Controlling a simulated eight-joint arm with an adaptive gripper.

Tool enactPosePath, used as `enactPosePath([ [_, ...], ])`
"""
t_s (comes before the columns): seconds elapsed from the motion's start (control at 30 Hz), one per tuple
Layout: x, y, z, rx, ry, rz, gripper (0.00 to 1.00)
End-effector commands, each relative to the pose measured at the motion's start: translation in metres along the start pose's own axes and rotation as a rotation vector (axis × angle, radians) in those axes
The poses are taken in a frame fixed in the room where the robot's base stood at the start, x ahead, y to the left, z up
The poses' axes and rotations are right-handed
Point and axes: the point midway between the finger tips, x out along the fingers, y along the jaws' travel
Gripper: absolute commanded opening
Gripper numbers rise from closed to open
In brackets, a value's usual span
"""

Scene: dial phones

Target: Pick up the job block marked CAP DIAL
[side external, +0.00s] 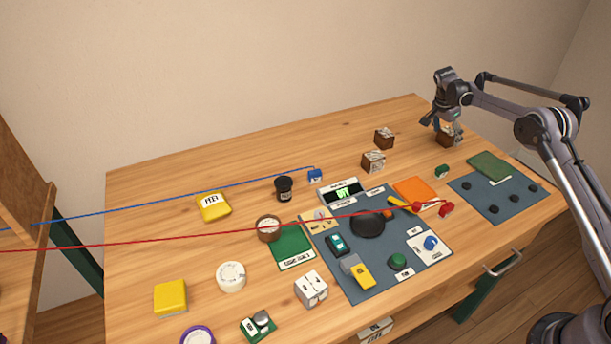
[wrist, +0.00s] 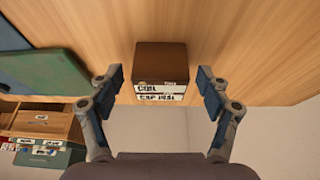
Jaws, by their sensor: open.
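The job block (wrist: 161,64) is dark brown with white labels on its near face. The lower label appears to read CAP DIAL and the upper one seems to read COIL, though both are blurred. In the wrist view my gripper (wrist: 160,80) is open, with one finger on each side of the block and visible gaps between. In the side view my gripper (side external: 443,124) points down at the same block (side external: 449,140) at the table's far right, partly covering it. The block rests on the table.
Two similar brown-and-white blocks (side external: 384,138) (side external: 373,161) stand to the left. A blue-grey mat (side external: 530,192) with a green pad (side external: 489,166) lies in front. A small green item (side external: 442,171) is nearby. The wooden table (side external: 260,155) is clear towards the back.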

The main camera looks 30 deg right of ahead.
Motion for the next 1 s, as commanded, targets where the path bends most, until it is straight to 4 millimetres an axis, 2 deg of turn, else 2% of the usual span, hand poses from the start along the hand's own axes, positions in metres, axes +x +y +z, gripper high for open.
enactPosePath([
  [0.07,0.000,0.000,0.000,0.000,0.000,0.000,0.77],
  [0.1,0.000,0.000,0.000,0.000,0.000,0.000,0.72],
  [0.3,0.000,0.000,0.000,0.000,0.000,0.000,0.17],
  [0.73,-0.005,0.000,-0.002,0.000,0.000,0.000,0.18],
  [0.87,-0.015,0.000,-0.006,0.000,0.001,0.000,0.18],
  [1.0,-0.038,0.000,-0.015,0.000,0.001,0.000,0.18],
])
